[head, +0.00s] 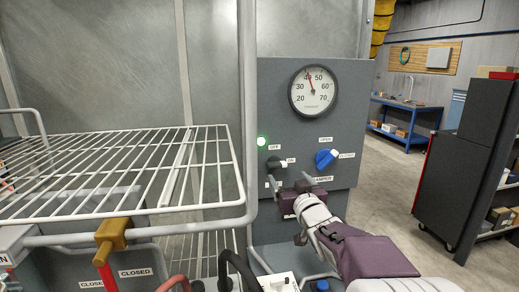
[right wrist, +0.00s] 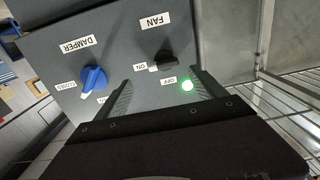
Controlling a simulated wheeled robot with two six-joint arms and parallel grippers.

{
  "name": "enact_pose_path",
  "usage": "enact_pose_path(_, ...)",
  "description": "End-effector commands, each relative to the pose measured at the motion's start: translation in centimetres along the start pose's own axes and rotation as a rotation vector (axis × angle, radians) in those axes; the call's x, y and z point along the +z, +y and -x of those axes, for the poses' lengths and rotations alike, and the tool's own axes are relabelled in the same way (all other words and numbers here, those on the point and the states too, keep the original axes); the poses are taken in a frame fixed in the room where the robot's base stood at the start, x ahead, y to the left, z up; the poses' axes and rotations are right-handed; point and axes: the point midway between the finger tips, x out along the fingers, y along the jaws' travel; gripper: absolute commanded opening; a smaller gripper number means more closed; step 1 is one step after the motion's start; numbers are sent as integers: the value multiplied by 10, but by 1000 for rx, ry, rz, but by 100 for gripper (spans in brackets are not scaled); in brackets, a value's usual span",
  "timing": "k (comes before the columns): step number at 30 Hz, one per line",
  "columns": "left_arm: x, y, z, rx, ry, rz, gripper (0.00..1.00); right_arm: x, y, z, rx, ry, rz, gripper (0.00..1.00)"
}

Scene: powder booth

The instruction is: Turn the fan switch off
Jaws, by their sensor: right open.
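The fan switch is a black knob (head: 277,162) on a grey panel (head: 270,95). In the right wrist view the knob (right wrist: 165,60) sits under the FAN label (right wrist: 155,21), with its white mark toward ON. A green lamp (head: 262,141) beside the OFF label is lit; it also shows in the right wrist view (right wrist: 187,85). My right gripper (head: 292,183) is open and empty, just below the knob in the head view. In the right wrist view its fingers (right wrist: 165,88) point at the panel, either side of the knob's line, apparently not touching it. My left gripper is not in view.
A blue damper knob (head: 325,158) sits right of the fan switch. A round gauge (head: 312,91) is above. A white wire rack (head: 120,175) fills the left, with a brass valve with a red handle (head: 110,235) below. Open floor lies right, before a dark cabinet (head: 455,170).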

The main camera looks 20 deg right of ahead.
Motion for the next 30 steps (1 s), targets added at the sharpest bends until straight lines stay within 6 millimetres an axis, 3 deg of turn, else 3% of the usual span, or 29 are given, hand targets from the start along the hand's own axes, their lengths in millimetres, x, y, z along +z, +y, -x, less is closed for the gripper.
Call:
enact_pose_path(5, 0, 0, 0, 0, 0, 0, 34, -1, 0, -4, -1, 4, 0, 80)
enact_pose_path(18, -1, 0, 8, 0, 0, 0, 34, -1, 0, -83, 0, 2, 0, 80)
enact_pose_path(28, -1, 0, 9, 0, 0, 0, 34, 0, 0, -91, 0, 1, 0, 80)
enact_pose_path(29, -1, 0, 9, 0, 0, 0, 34, 0, 0, -91, 0, 2, 0, 77)
enact_pose_path(30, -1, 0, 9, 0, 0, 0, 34, 0, 0, -91, 0, 2, 0, 66)
